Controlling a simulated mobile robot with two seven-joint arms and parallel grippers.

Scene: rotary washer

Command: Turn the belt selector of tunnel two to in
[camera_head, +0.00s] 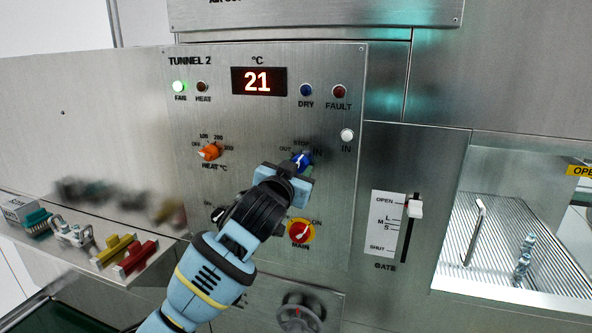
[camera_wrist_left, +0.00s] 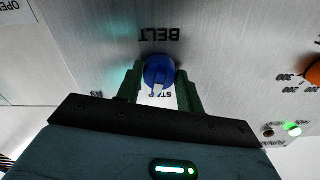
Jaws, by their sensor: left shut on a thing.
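The blue belt selector (camera_head: 302,159) is on the TUNNEL 2 panel (camera_head: 190,120), with OUT, STOP and IN marked around it. My left gripper (camera_head: 298,168) is at the selector and partly covers it in the head view. In the left wrist view, its two green fingers stand on either side of the blue knob (camera_wrist_left: 160,72), shut on it. That view is upside down, with BELT at the top. The knob's white pointer points about at STOP, which is partly hidden. My right gripper is not in view.
The orange heat knob (camera_head: 208,152) is left of the selector, and the red and yellow MAIN switch (camera_head: 301,231) is below it. The pale IN lamp (camera_head: 347,135) is upper right. A gate slider (camera_head: 415,209) stands right, near OPEN. Connectors lie on a ledge at left.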

